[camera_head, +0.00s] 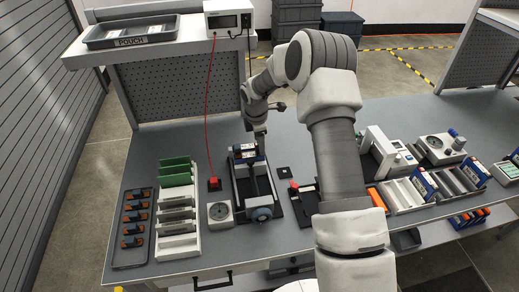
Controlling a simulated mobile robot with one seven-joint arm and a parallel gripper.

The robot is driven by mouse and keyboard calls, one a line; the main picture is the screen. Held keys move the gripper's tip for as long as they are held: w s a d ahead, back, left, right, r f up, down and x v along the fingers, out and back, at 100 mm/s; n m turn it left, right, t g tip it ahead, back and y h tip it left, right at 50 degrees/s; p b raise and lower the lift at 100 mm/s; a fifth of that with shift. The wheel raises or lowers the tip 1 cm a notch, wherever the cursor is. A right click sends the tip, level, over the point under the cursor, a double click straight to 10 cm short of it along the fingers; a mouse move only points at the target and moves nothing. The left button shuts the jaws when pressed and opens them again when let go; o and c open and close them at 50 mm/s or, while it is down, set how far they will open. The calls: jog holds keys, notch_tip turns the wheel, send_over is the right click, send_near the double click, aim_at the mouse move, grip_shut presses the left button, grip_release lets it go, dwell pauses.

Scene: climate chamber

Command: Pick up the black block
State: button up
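A small flat black block (284,173) lies on the grey table (265,140), just right of a dark fixture with a round blue-grey knob (262,214). My arm reaches over the table from the front right. My gripper (259,147) points down near the back of that fixture, behind and to the left of the black block and apart from it. The fingers are small and dark here, so I cannot tell whether they are open or shut, or whether they hold anything.
A red-handled item (294,186) lies right of the fixture. Instruments (390,150) crowd the right side.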

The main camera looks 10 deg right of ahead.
jog(key=shift+w+f, duration=0.2)
jog(key=shift+f, duration=1.15)
grip_shut()
